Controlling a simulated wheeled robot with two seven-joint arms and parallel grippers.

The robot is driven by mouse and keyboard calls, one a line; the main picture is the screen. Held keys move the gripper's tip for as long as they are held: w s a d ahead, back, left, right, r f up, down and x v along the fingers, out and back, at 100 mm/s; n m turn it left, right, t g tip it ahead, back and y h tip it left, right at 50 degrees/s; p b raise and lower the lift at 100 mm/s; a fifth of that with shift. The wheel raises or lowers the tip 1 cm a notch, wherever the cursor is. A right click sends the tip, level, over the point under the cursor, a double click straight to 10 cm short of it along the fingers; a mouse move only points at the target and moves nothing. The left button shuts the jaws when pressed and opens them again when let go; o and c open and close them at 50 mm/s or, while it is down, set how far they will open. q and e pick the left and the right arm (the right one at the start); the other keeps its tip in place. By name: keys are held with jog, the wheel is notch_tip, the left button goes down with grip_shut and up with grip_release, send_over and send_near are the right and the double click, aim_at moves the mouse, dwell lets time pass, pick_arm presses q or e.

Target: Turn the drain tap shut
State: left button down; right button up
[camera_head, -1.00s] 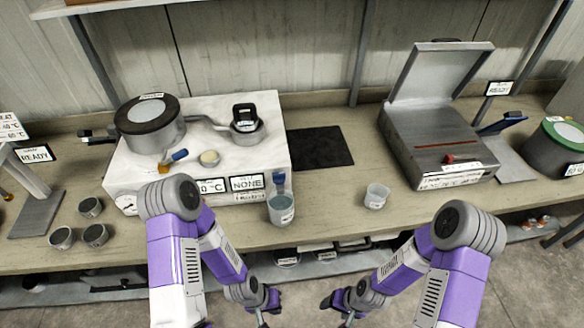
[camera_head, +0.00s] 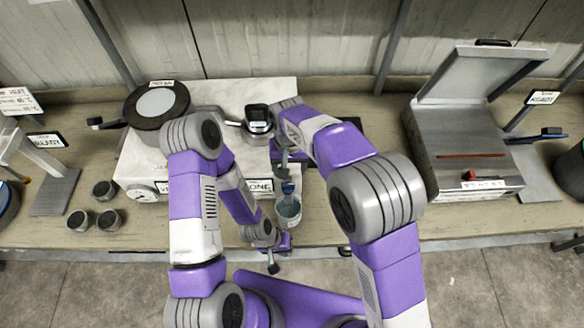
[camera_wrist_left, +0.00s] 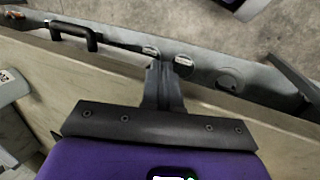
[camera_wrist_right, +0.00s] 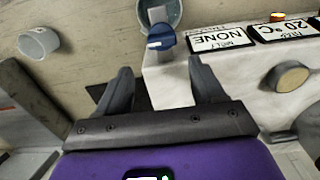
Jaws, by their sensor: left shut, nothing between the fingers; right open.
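The drain tap's blue handle (camera_head: 288,187) is at the front of the white bath (camera_head: 150,165), above a clear jug (camera_head: 289,212). My right gripper (camera_head: 290,166) is open and empty, just above and behind the tap in the head view. In the right wrist view the blue handle (camera_wrist_right: 161,38) lies ahead of the gap between my right fingertips (camera_wrist_right: 160,66), apparently apart from them. The jug (camera_wrist_right: 162,10) is partly cut off there. My left gripper (camera_head: 273,267) is shut and empty, low in front of the bench; its closed fingers (camera_wrist_left: 162,72) show in the left wrist view.
Several small cups (camera_head: 80,220) are at the left. An open-lidded metal box (camera_head: 462,150) is at the right. A clear beaker (camera_wrist_right: 38,42) shows in the right wrist view; my right arm hides it in the head view.

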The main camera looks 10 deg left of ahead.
aim_at(288, 184)
jog(key=s+f, duration=0.2)
jog(key=f, duration=0.1)
jog(key=shift+s+f, duration=0.25)
jog(key=shift+s, duration=0.05)
jog(key=f, duration=0.1)
jog(key=w+f, duration=0.1)
jog(key=shift+f, duration=0.35)
jog(key=shift+s, duration=0.25)
jog(key=shift+w, duration=0.2)
jog(key=c, duration=1.1)
pick_arm(q)
jog(key=shift+s+r, duration=0.25)
jog(key=shift+s, duration=0.5)
pick_arm(e)
jog(key=shift+o, duration=0.2)
